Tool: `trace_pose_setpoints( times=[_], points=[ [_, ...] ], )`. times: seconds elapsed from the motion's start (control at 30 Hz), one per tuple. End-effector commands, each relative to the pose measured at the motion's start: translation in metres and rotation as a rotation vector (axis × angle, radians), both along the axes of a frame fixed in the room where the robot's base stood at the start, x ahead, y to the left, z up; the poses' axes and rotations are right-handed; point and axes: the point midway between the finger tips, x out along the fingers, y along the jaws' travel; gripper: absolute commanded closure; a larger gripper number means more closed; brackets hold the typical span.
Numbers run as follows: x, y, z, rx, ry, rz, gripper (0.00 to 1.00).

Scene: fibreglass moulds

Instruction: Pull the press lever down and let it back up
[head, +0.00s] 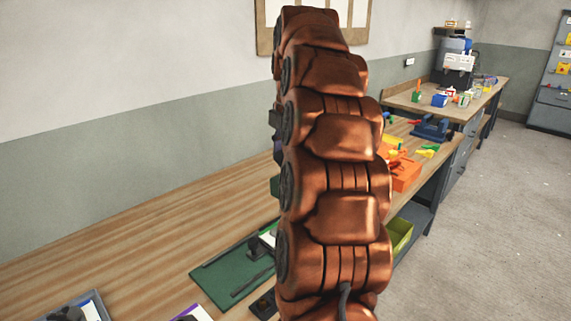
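I cannot pick out a press lever with certainty in the head view. My copper-coloured arm rises through the middle and hides much of the bench behind it. My gripper is not in view. A small dark device with a pale part (260,248) stands on a green mat (212,279), partly hidden by my arm. A dark machine with a white front (458,63) stands far off on the back bench; its details are too small to tell.
The wooden workbench (130,240) runs along the wall, with bare top at left. Beyond my arm are an orange bin (404,176), a blue vise-like tool (432,128) and small coloured items. A yellow-green bin (399,236) sits below. Open floor (480,240) lies at right.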

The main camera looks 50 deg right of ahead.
Motion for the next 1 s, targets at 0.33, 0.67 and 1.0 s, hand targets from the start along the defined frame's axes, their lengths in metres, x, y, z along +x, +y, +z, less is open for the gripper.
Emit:
trace_pose_setpoints(
  times=[0.33,0.67,1.0],
  points=[
    [0.002,0.000,-0.024,0.000,0.003,0.001,0.42],
    [0.003,0.000,-0.030,0.001,0.002,0.000,0.42],
    [0.003,0.000,-0.029,0.001,0.002,0.000,0.64]
  ],
)
